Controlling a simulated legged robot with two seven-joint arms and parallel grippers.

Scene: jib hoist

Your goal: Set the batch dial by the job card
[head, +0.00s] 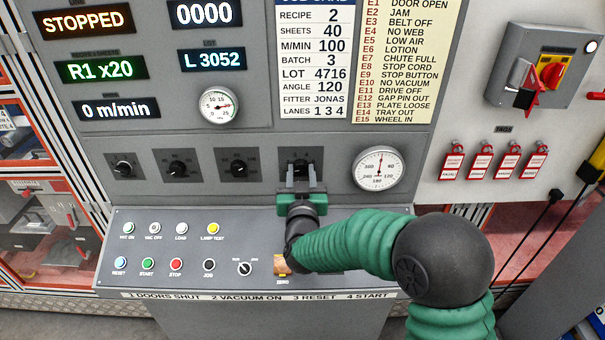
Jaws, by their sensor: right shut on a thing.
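The job card (316,68) is on the upper panel and reads recipe 2, sheets 40, m/min 100, batch 3, lot 4716, angle 120, fitter Jonas, lanes 1 3 4. Several dark dials run in a row below it. The rightmost dial (300,157), which I take to be the batch dial, is mostly hidden by my right gripper (302,178). That gripper points into the panel and is shut on the dial's knob. The knob's pointer and most of its scale cannot be read. My left gripper is out of view.
A round gauge (377,168) sits close right of the gripped dial. The sloping button panel (200,235) lies below, partly under my right forearm. Displays (100,70) read STOPPED, R1 x20 and 0 m/min. Red tags (480,162) and a red-yellow switch (548,75) are at right.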

